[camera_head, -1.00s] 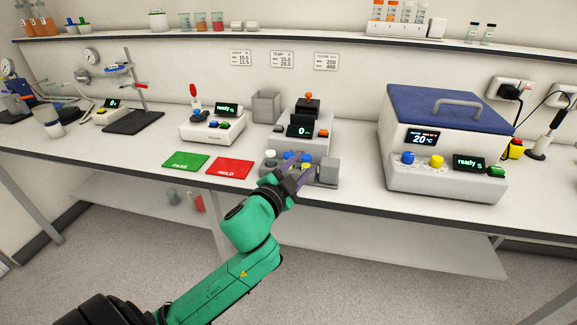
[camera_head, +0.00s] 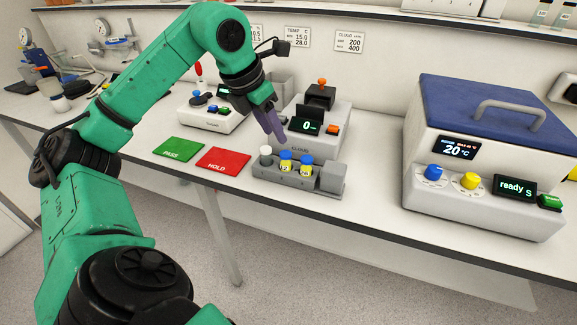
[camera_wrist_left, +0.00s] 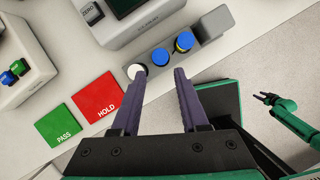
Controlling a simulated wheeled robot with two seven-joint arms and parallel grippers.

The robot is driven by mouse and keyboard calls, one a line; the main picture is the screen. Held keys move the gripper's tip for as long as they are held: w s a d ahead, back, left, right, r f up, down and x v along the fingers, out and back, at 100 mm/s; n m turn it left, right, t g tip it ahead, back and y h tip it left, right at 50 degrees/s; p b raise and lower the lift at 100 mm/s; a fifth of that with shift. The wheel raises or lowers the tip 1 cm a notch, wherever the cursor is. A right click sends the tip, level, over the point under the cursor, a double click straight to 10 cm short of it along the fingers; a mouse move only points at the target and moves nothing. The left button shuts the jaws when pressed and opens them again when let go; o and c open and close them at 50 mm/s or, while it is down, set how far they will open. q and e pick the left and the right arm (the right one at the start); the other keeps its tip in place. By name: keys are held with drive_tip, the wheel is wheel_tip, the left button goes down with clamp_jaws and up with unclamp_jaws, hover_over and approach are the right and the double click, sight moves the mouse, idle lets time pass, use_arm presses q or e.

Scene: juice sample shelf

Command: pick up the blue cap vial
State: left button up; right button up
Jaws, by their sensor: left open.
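Two blue cap vials stand upright in a grey rack (camera_head: 329,180) at the bench's front: a middle one (camera_head: 285,163) and a right one (camera_head: 305,165). A white cap vial (camera_head: 265,157) stands left of them. In the left wrist view the blue caps show as a middle cap (camera_wrist_left: 160,57) and a right cap (camera_wrist_left: 184,41), beside the white cap (camera_wrist_left: 137,71). My left gripper (camera_head: 277,138) is open and empty, pointing down just above the rack. In the left wrist view its fingertips (camera_wrist_left: 164,75) lie just short of the caps. My right gripper (camera_wrist_left: 267,99) is small at the right edge.
A device reading 0 (camera_head: 320,141) stands right behind the rack. The green PASS mat (camera_head: 179,147) and red HOLD mat (camera_head: 223,160) lie flat to the left. A large blue-lidded machine (camera_head: 490,165) stands to the right, with bare bench between.

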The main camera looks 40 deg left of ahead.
sight(285, 154)
use_arm(q)
drive_tip(key=x, duration=1)
drive_tip(key=shift+f, duration=0.2)
clamp_jaws()
